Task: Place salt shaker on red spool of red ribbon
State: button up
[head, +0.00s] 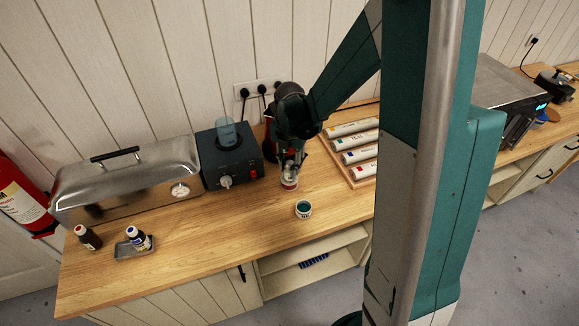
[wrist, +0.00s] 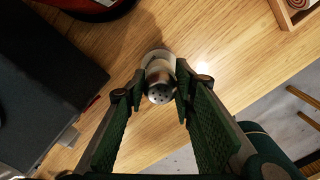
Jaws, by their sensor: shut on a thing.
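My gripper (head: 290,166) is shut on the salt shaker (head: 290,174), a small metal shaker held upright. In the wrist view its perforated top (wrist: 160,91) shows between the fingertips of my gripper (wrist: 158,84). The red ribbon spool (head: 289,185), with pale rims, is right under the shaker on the counter. In the wrist view a pale round rim (wrist: 157,55) shows behind the shaker; the red ribbon is hidden there. I cannot tell whether the shaker touches the spool.
A teal ribbon spool (head: 303,209) stands nearer the counter's front edge. A dark box with a knob (head: 229,160) is to the left, beside a metal steamer (head: 125,178). A wooden tray (head: 363,183) with labelled rolls lies to the right.

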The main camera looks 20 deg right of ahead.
jog(key=shift+f, duration=0.15)
jog(key=o, duration=0.9)
jog(key=shift+o, duration=0.2)
jog(key=shift+r, duration=6.15)
